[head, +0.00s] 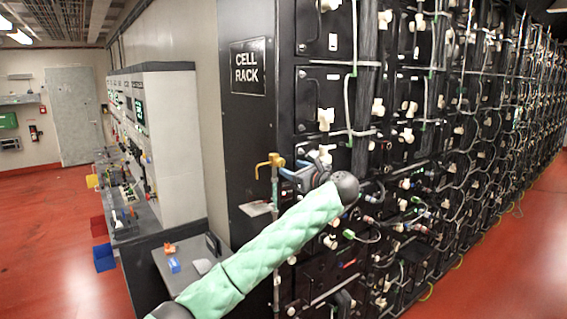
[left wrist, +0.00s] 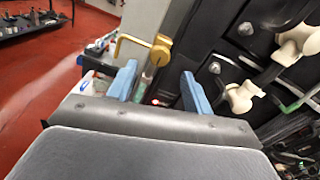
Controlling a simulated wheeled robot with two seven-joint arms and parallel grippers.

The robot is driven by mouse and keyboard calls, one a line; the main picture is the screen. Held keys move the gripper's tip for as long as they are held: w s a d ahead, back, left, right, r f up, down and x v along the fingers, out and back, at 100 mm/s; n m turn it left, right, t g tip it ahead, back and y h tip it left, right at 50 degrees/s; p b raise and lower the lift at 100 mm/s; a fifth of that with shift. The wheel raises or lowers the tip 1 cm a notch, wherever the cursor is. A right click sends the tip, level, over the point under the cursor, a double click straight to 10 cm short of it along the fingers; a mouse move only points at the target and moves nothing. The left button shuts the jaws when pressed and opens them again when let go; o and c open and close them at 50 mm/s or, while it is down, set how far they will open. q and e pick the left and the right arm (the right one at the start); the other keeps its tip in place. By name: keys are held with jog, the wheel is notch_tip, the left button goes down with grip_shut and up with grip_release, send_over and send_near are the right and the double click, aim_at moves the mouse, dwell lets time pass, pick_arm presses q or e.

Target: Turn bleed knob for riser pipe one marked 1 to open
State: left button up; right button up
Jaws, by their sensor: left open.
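A yellow knob with a bent handle (head: 268,163) sits atop a thin upright pipe (head: 275,195) at the front corner of the cell rack. No number 1 is readable on it. My left gripper (head: 288,174) is just to the right of the knob. In the left wrist view the yellow knob (left wrist: 159,50) lies beyond the two blue fingers, its handle reaching left. There the left gripper (left wrist: 160,80) is open with nothing between the fingertips, and I see no clear contact. My right gripper is out of view.
The black cell rack (head: 248,130), with cables and cream-coloured fittings, fills the right side close to my arm. A grey bench (head: 195,258) with small items stands below left. A control cabinet (head: 175,130) stands behind. Red floor is free at far left and right.

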aim_at(282, 164)
pick_arm(q)
jog(key=p+x, duration=0.2)
jog(key=x, duration=0.2)
jog(key=shift+w+a+r+p, duration=0.15)
jog(key=shift+w+r+p, duration=0.05)
jog(key=shift+w+p, duration=0.1)
jog(key=shift+w+a+f, duration=0.2)
jog(key=shift+w+a, duration=0.2)
jog(key=shift+w, duration=0.1)
jog(key=shift+c, duration=0.2)
jog(key=c, duration=0.9)
